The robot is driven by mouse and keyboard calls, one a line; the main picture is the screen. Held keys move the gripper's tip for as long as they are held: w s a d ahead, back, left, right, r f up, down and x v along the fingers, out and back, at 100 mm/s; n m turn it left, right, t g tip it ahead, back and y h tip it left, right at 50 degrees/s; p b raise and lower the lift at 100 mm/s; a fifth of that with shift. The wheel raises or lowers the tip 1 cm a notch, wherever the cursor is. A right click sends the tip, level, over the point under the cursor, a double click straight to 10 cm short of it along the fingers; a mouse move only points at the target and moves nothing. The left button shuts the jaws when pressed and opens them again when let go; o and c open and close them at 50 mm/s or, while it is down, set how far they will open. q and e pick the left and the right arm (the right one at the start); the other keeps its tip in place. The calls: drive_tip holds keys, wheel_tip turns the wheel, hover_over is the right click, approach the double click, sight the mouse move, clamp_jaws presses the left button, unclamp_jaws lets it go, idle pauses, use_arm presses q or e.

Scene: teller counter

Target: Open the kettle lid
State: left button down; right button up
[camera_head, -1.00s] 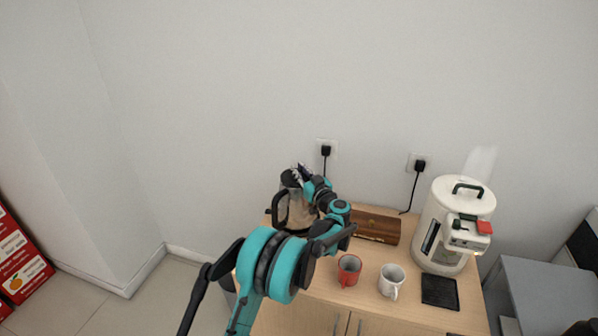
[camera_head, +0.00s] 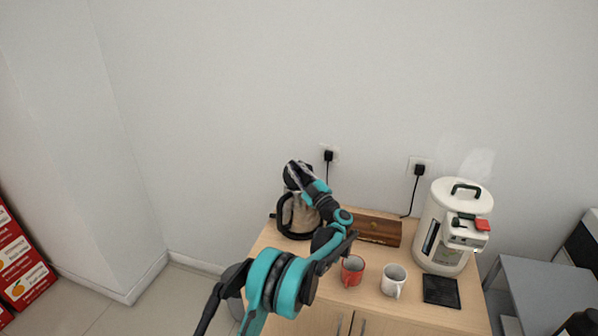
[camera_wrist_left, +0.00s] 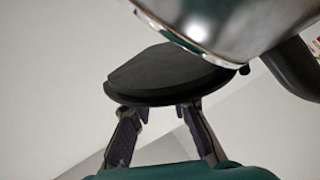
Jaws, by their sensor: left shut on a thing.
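The kettle (camera_head: 299,217), with a metal body and a black handle (camera_head: 281,215), stands at the back left of the wooden cabinet. Its metal body (camera_wrist_left: 235,25) fills the top of the left wrist view. The round black lid (camera_wrist_left: 165,78) stands tilted away from the metal rim, joined near the handle side. My left gripper (camera_wrist_left: 160,108) is shut on the lid, its two fingers against the lid's near edge. In the head view the left gripper (camera_head: 294,174) is above the kettle and partly hides its top. My right gripper is not in view.
A red mug (camera_head: 352,270) and a white mug (camera_head: 393,280) stand at the front. A brown wooden box (camera_head: 377,229) lies right of the kettle. A white dispenser (camera_head: 447,225) stands at the right, by a black tray (camera_head: 441,291). The wall is close behind.

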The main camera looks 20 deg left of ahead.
use_arm(q)
drive_tip(key=s+n+y, duration=0.1)
drive_tip(key=n, duration=0.1)
drive_tip(key=n+g, duration=0.1)
drive_tip(key=n, duration=0.1)
drive_tip(key=s+a+n+y, duration=0.1)
drive_tip(key=n, duration=0.1)
drive_tip(key=shift+s+r+g+y+b, duration=0.3)
drive_tip(key=shift+r+g, duration=0.05)
drive_tip(key=shift+g, duration=0.05)
drive_tip(key=shift+s+a+n+g+y, duration=0.2)
drive_tip(key=shift+s+n+g+y, duration=0.25)
drive_tip(key=shift+n, duration=0.6)
drive_tip(key=shift+s+a+n+g+y, duration=0.2)
drive_tip(key=shift+s+n+g, duration=0.3)
drive_tip(key=shift+n, duration=0.55)
drive_tip(key=c, duration=1.4)
unclamp_jaws()
drive_tip(key=shift+w, duration=0.1)
drive_tip(key=v, duration=1.2)
drive_tip(key=shift+f, duration=0.1)
